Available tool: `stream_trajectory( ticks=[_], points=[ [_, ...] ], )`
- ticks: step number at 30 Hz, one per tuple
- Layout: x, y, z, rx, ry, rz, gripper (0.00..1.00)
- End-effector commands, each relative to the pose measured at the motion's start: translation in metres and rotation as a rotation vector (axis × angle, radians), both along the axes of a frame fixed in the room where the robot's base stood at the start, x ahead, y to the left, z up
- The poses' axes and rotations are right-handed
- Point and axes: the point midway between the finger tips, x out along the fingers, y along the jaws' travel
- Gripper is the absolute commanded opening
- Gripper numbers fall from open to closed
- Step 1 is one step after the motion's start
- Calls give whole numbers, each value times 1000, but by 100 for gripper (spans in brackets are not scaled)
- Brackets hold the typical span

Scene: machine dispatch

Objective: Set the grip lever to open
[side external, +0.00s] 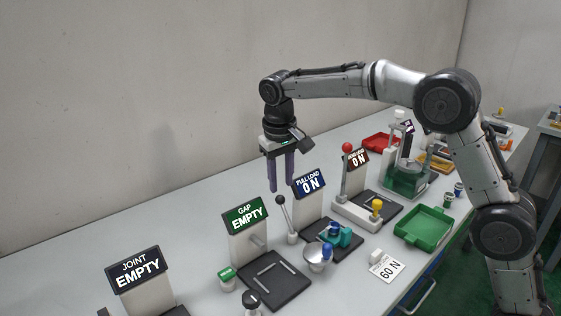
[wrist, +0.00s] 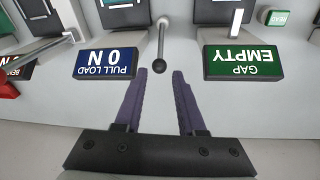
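A lever with a black ball knob (side external: 280,200) stands between the GAP and PULL LOAD signs, on a pale base (side external: 292,238). I take it for the grip lever, though no label on it is readable. In the side view it leans to the left. The lever (wrist: 161,40) also shows in the wrist view, just beyond my fingertips and roughly centred between them. My gripper (side external: 281,188) is open and empty, with its purple fingers pointing down near the knob. In the wrist view the gap of my gripper (wrist: 159,72) holds nothing, and I see no contact.
The blue PULL LOAD sign (side external: 310,185) and green GAP sign (side external: 246,216) stand on either side of the lever. A red-ball lever (side external: 346,170) rises to the right. A green tray (side external: 424,228) sits near the front edge. The table's back left is clear.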

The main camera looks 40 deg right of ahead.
Motion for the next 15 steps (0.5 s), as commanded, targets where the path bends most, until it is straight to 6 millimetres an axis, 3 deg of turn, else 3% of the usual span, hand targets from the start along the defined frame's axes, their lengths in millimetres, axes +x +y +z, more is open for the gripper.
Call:
stream_trajectory(
  ticks=[7,15],
  points=[
    [-3,6,42,0,-3,1,39],
    [-6,7,55,0,0,2,39]
  ],
)
